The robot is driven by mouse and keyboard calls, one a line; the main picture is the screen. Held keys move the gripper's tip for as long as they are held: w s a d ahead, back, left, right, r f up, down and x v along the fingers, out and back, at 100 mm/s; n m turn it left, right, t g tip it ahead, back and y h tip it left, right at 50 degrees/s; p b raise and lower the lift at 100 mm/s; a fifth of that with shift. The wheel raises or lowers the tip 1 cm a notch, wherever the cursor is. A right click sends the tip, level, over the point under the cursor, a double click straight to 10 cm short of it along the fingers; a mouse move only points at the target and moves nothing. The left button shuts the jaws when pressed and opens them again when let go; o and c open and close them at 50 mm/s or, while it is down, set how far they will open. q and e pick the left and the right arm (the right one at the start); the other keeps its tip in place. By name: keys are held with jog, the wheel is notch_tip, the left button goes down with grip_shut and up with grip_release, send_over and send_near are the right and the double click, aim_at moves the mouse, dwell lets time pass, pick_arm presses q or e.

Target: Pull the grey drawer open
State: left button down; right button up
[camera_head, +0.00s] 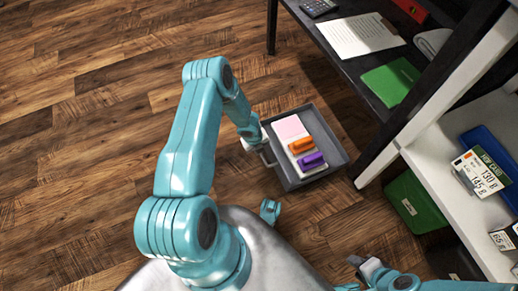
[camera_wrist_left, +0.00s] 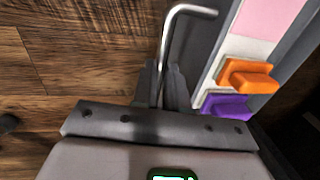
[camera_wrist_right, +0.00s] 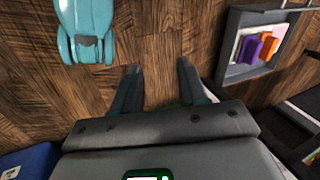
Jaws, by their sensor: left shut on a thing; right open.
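The grey drawer (camera_head: 337,147) stands out on the near side of the black desk, its inside open to view. It also shows in the right wrist view (camera_wrist_right: 228,48). Inside lie a pink-and-white pad (camera_head: 288,127), an orange block (camera_head: 301,145) and a purple block (camera_head: 310,161). My left gripper (camera_head: 257,141) is at the drawer's front. In the left wrist view its fingers (camera_wrist_left: 162,78) are shut on the metal bar handle (camera_wrist_left: 170,35). My right gripper (camera_head: 358,268) is low in the head view, apart from the drawer. It is open and empty in the right wrist view (camera_wrist_right: 159,72).
The black desk (camera_head: 348,77) holds a paper sheet (camera_head: 360,34), a green folder (camera_head: 390,82) and a calculator (camera_head: 318,7). A white shelf (camera_head: 437,165) stands at the right, with a green box (camera_head: 414,201) below. The wooden floor (camera_head: 90,110) at left is clear.

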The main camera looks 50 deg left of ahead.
pick_arm(q)
jog(key=shift+d, duration=0.15)
jog(key=c, duration=1.2)
grip_release()
pick_arm(e)
jog(key=shift+w+a, duration=0.1)
pick_arm(q)
jog(key=shift+o, duration=0.2)
notch_tip(320, 180, up, 16)
jog(key=s+a+p, duration=0.1)
jog(key=s+p, duration=0.1)
jog(key=p, duration=0.5)
jog(key=shift+s, duration=0.4)
pick_arm(e)
notch_tip(320, 180, up, 7)
jog(key=s+a, duration=0.1)
jog(key=s, duration=0.1)
jog(key=shift+a+n+g, duration=0.15)
jog(key=shift+n+g, duration=0.15)
jog(key=shift+g, duration=0.1)
pick_arm(q)
jog(key=shift+a, duration=0.15)
pick_arm(e)
jog(key=shift+f, duration=0.1)
